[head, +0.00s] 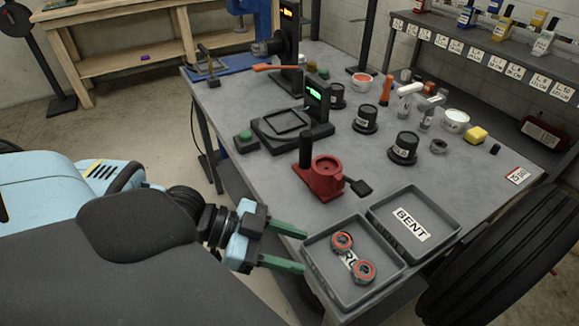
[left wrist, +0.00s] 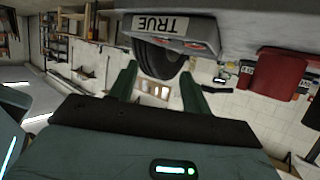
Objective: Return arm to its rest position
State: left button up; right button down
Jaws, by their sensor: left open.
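My left gripper (head: 302,250) is open, its two green fingers pointing right toward the near-left edge of the grey workbench (head: 225,95). Nothing shows between the fingers. It is just left of a grey tray (head: 323,285) holding two round parts with orange-red rims (head: 343,240) (head: 363,271); they partly cover the tray's label. In the left wrist view the open fingers (left wrist: 157,88) frame empty space, with a tray label reading TRUE (left wrist: 173,24) upside down above them. My right gripper is not in view.
An empty grey tray marked BENT (head: 411,224) sits beside the first. A red fixture (head: 325,180), a small green-lit device (head: 316,95) and several black cups stand behind. A large dark tyre (head: 500,260) is at lower right. Floor shows left of the bench.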

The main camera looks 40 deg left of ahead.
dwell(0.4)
pick_arm(q)
jog(key=s+f+n+g+y, duration=0.1)
jog(key=s+f+n+y, duration=0.15)
jog(key=s+f, duration=0.45)
jog(key=s+f+n+g+y, duration=0.15)
jog(key=s+f+y, duration=0.25)
jog(key=f, duration=0.5)
jog(key=s+a+f+n+g+y, duration=0.1)
jog(key=s+f+n+g+y, duration=0.15)
jog(key=s, duration=0.55)
jog(key=s+a+f+n+g+y, duration=0.1)
jog(key=s+f+n+g+y, duration=0.2)
jog(key=s, duration=0.6)
jog(key=w+d+t+h+p, duration=0.2)
jog(key=w+t+p, duration=0.5)
jog(key=w, duration=0.5)
jog(key=shift+d+f+t+h, duration=0.25)
jog(key=shift+d+t+h, duration=0.15)
jog(key=shift+t, duration=0.6)
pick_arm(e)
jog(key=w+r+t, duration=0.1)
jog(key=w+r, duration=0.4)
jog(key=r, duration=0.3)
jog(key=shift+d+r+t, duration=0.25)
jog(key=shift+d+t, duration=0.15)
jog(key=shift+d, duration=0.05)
pick_arm(q)
jog(key=shift+m, duration=0.25)
